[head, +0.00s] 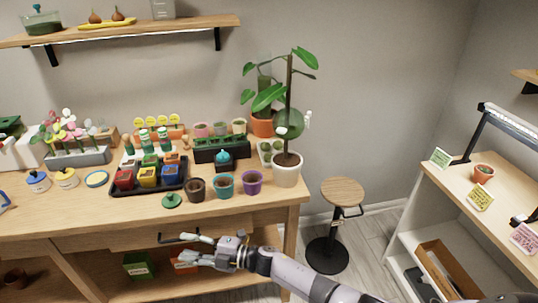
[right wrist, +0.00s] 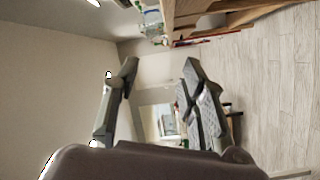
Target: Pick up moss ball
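I cannot make out a moss ball for certain. A dark green round shape (head: 289,123) shows against the stem of the tall potted plant (head: 287,172); I cannot tell whether it is a ball or a leaf. My right gripper (head: 196,248) is in front of the bench, below its top edge, with its fingers apart and nothing between them. In the right wrist view the same gripper (right wrist: 155,100) is open and empty. My left gripper is not in view.
The bench top (head: 235,203) holds a black tray (head: 150,188) of colored pots, several loose pots and a green knobbed lid-like piece (head: 172,201). A stool (head: 343,192) stands right of the bench. A white shelf unit (head: 460,215) is at the far right.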

